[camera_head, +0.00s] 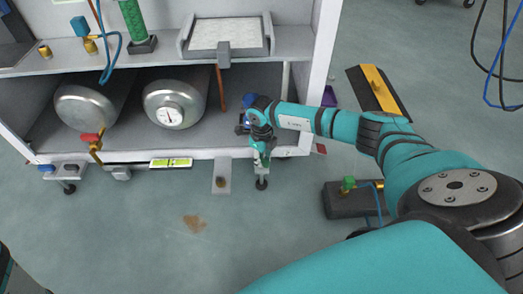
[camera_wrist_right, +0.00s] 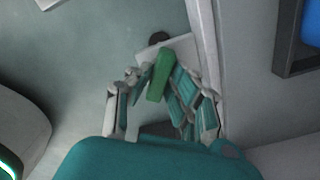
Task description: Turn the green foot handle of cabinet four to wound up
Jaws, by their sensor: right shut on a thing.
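The green foot handle (camera_wrist_right: 159,76) is a short green bar in the right wrist view, between my fingers, above a pale foot plate (camera_wrist_right: 152,48). My right gripper (camera_wrist_right: 163,88) is shut on it, with fingers on both sides. In the head view my right gripper (camera_head: 260,148) reaches down at the front right corner of the cabinet (camera_head: 215,153), just above a foot with a dark round pad (camera_head: 261,184). The handle is mostly hidden there by the gripper. My left gripper is not in view.
Two metal tanks (camera_head: 90,106) (camera_head: 178,103) lie on the lower shelf, one with a gauge. A grey bracket (camera_head: 221,176) juts from the cabinet front. A dark box with a green knob (camera_head: 345,200) and a yellow-black block (camera_head: 377,88) are on the floor at right.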

